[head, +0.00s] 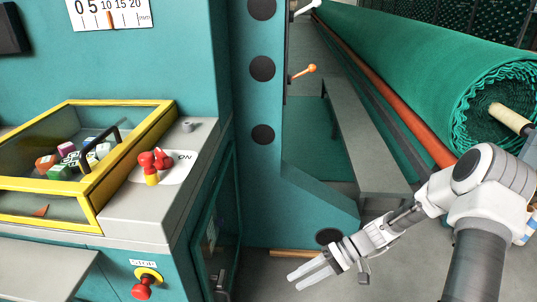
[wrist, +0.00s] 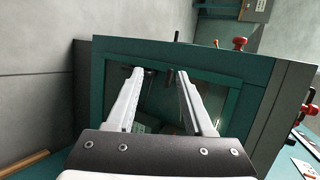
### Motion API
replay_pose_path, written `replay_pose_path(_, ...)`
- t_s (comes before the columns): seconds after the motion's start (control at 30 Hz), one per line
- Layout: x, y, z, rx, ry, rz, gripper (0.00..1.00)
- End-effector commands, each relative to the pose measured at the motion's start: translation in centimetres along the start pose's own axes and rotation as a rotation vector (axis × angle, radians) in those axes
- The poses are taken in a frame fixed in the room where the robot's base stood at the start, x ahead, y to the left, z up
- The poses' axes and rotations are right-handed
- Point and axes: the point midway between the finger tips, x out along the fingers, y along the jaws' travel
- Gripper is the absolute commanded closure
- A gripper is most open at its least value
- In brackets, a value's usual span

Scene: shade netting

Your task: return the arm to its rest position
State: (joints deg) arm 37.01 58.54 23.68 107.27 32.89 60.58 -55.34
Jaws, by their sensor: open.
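My arm (head: 490,195) comes in from the lower right in the head view and reaches left, low over the floor. My gripper (head: 309,273) is at its end, in front of the foot of the teal machine frame. In the wrist view the two pale fingers of my gripper (wrist: 156,82) stand apart with nothing between them. Beyond them is a teal cabinet with a framed door panel (wrist: 225,90). I see no contact between the fingers and the cabinet.
A teal machine cabinet (head: 110,240) fills the left, with a yellow-framed clear box (head: 92,190), a red-and-yellow switch (head: 152,167) and a red stop button (head: 142,289). A green netting roll (head: 420,60) lies at the right. Grey floor (head: 400,280) is clear around my gripper.

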Motion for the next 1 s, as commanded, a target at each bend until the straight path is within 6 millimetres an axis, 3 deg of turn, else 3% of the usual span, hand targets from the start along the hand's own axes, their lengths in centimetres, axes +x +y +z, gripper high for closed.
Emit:
replay_pose_path(0.47, -6.3, -7.4, 3.4, 0.008, -0.057, 0.483, 0.47)
replay_pose_path(1.0, -12.0, -16.9, 8.9, -0.014, 0.147, 0.905, 0.47)
